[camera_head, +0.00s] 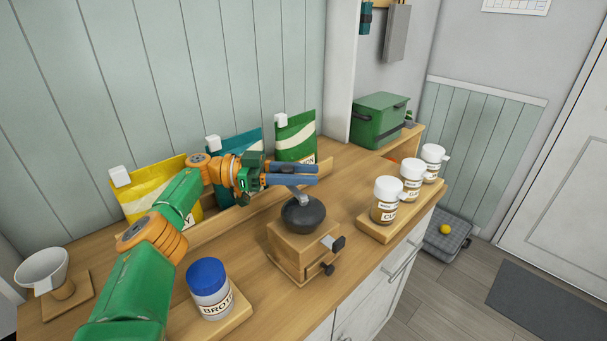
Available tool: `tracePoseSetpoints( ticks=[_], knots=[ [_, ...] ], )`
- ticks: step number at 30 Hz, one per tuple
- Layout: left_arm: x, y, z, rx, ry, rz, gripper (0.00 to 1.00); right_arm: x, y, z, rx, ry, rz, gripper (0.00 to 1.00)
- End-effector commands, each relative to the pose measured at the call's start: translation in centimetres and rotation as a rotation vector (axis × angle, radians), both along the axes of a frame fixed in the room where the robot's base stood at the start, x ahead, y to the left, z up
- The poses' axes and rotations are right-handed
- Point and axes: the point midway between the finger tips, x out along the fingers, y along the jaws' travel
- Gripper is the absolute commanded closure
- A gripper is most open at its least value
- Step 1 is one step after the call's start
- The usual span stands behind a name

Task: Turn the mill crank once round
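The mill has a square wooden body (293,250) and a dark rounded top (304,216), and it stands upright on the counter. A grey crank arm (300,196) rises from the top and slants up to the left, ending at my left gripper's fingers. My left gripper (317,174) lies level above the mill, its two blue-grey fingers close together with a narrow gap. The fingers hide the crank's outer end, so I cannot tell whether they grip it. My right gripper is not in view.
A blue-lidded jar (210,290) stands front left of the mill. Several white-capped jars stand on a wooden tray (371,230) to the right. Yellow (140,203), teal and green (296,138) bags line the back.

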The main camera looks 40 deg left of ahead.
Motion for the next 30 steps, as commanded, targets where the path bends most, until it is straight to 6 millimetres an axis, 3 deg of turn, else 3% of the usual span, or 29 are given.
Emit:
tracePoseSetpoints(
  ticks=[1,3,14,18,23,29,30],
  knots=[
    [0.0,0.0,0.0,0.0,-0.001,0.001,0.51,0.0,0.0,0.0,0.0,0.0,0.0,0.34],
    [0.0,0.0,0.0,0.0,-0.001,0.001,0.34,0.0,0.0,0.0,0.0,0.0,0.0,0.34],
    [0.0,0.0,0.4,0.0,-0.002,0.001,0.34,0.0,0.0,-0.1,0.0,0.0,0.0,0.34],
    [0.0,0.0,2.9,0.002,-0.009,0.001,0.34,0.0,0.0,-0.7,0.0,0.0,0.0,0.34],
    [-1.3,-0.8,4.6,0.006,-0.001,-0.001,0.34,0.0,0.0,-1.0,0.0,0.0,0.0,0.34],
    [-4.5,-2.8,9.0,0.008,-0.003,0.001,0.34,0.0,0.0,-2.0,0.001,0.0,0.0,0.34],
    [-5.3,-3.3,8.9,0.007,-0.003,0.004,0.34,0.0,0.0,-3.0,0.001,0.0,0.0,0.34]
  ],
)
